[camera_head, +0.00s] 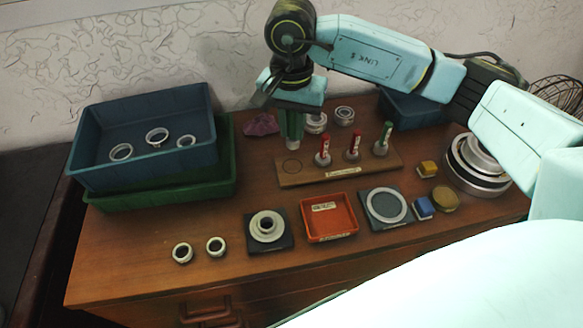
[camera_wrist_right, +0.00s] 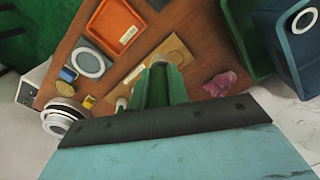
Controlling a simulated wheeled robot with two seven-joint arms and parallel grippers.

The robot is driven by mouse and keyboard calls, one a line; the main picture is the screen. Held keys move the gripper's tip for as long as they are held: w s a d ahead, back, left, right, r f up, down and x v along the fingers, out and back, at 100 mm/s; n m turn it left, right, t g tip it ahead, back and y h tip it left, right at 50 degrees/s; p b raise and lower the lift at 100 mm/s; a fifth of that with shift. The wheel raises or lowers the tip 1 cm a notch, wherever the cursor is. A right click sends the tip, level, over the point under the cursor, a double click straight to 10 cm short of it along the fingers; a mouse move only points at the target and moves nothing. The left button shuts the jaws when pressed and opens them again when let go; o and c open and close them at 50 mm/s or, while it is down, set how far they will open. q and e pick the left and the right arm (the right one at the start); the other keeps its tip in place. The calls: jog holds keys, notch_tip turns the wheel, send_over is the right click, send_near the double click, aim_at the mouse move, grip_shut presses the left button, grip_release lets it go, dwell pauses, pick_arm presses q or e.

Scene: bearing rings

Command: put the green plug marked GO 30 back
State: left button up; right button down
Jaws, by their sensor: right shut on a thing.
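My right gripper (camera_head: 292,141) points down over the left end of the wooden plug rack (camera_head: 338,171). It is shut on a green plug (camera_wrist_right: 157,84), which is mostly hidden between the fingers; its marking cannot be read. Below it, the rack shows an empty round place (camera_head: 291,167), also in the right wrist view (camera_wrist_right: 175,55). The gripper is above the rack, apart from it. On the rack stand two red plugs (camera_head: 323,151) (camera_head: 353,144) and another green plug (camera_head: 382,138), all upright. My left gripper is not in view.
A blue crate (camera_head: 150,176) with rings sits on a green one (camera_head: 215,190) at left. A purple cloth-like lump (camera_head: 261,125) and rings (camera_head: 316,123) lie behind the rack. An orange tray (camera_head: 328,232) and gauge plates (camera_head: 286,238) are in front.

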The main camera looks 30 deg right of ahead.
pick_arm(q)
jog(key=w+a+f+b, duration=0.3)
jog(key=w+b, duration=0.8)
jog(key=b, duration=0.1)
pick_arm(e)
jog(key=w+d+f+n+b, duration=0.1)
jog(key=w+d+f+n, duration=0.2)
jog(key=n, duration=0.8)
jog(key=w+d+f+n+b, duration=0.1)
jog(key=w+f+n+b, duration=0.3)
jog(key=n, duration=0.8)
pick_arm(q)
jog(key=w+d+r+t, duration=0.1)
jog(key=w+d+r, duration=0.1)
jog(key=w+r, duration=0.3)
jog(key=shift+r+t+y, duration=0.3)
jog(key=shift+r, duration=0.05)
pick_arm(e)
jog(key=shift+m, duration=0.3)
jog(key=shift+w+f, duration=0.15)
jog(key=shift+f, duration=2.15)
jog(key=shift+w+f, duration=0.1)
jog(key=shift+f, duration=2.2)
jog(key=shift+f, duration=0.1)
